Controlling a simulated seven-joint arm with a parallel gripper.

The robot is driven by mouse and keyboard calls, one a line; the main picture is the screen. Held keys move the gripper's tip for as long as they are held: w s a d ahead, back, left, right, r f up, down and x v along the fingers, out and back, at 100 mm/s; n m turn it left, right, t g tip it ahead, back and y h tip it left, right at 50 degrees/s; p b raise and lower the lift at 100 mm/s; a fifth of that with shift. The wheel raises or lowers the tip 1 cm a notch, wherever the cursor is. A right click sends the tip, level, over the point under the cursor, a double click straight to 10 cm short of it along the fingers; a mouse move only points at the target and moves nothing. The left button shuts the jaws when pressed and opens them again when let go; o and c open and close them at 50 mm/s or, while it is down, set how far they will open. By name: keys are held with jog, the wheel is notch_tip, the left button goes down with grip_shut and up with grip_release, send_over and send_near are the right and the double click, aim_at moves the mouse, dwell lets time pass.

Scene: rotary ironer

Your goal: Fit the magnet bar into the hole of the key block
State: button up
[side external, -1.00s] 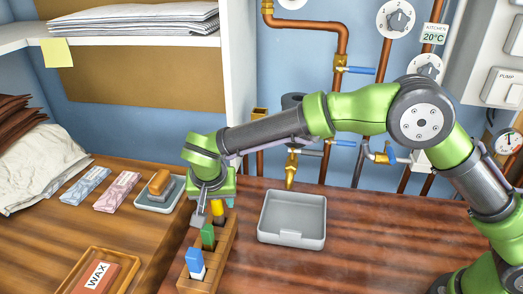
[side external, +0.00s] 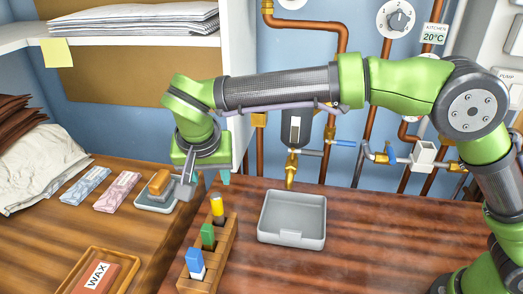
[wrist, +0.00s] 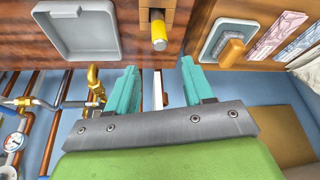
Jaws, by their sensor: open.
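The wooden key block (side external: 228,243) stands on the table, with a blue key, a green key and a yellow bar in a row along it. The yellow bar (side external: 217,205), which looks like the magnet bar, stands upright at the block's far end with a dark lower part. In the wrist view the bar (wrist: 159,33) shows its yellow side and grey end, in line with the wooden block (wrist: 170,5). How deep it sits is hidden. My gripper (side external: 206,182) is open and empty, above and behind the bar, apart from it. Its teal fingers (wrist: 160,85) show nothing held between them.
The blue key (side external: 195,260) and green key (side external: 208,236) stand in the block's nearer slots. A grey tray (side external: 292,239) lies to the right. A dish with an orange-brown brush (side external: 160,182) sits left of my gripper. Pipes and valves line the back wall.

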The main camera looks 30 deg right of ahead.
jog(key=s+d+r+n+y, duration=0.1)
jog(key=s+d+r, duration=0.25)
jog(key=d, duration=0.45)
jog(key=s+d+r+y, duration=0.1)
jog(key=s+d+r, duration=0.25)
jog(key=d, duration=0.55)
jog(key=s+d+f+n+t+y, duration=0.1)
jog(key=s+d+f+t+y, duration=0.1)
jog(key=s+d, duration=0.8)
jog(key=s+t, duration=0.1)
jog(key=s, duration=0.2)
jog(key=shift+d+f, duration=0.35)
jog(key=shift+s, duration=0.1)
